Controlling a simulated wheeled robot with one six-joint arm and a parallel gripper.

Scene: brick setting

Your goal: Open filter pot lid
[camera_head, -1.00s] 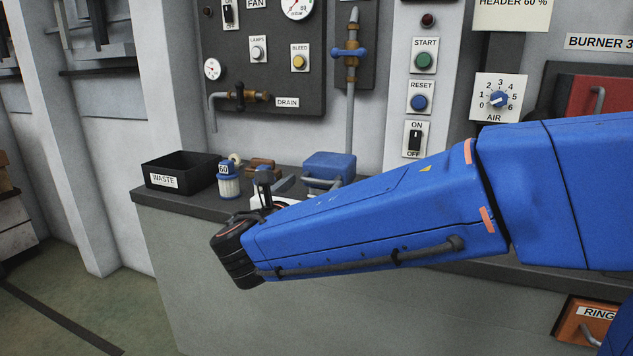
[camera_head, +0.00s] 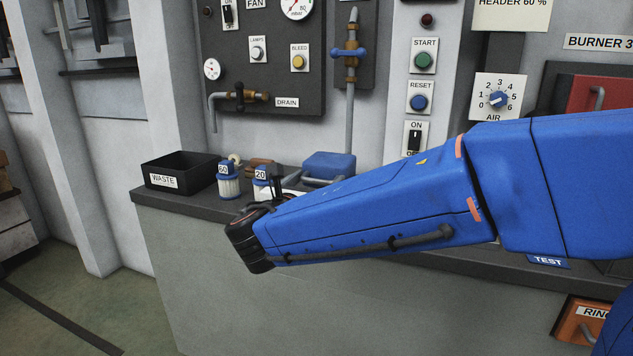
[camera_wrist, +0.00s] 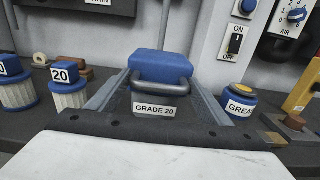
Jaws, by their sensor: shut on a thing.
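The filter pot's blue lid (camera_wrist: 160,63) shows in the middle of the wrist view, with a dark grey bar handle (camera_wrist: 162,80) on its front side and a "GRADE 20" label below. In the head view the lid (camera_head: 328,163) stands on the bench behind my arm. My gripper (camera_wrist: 161,90) reaches towards it, its two grey fingers converging on the handle's ends, and is shut on the handle. The pot's lower part is hidden by my gripper and arm. I cannot tell whether the lid is raised.
Two blue-capped filter cartridges, marked 60 (camera_head: 229,183) and 20 (camera_head: 262,183), stand left of the pot. A black waste bin (camera_head: 180,173) is further left. A "GREA" tin (camera_wrist: 240,105) is close on the right. The control panel wall rises behind.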

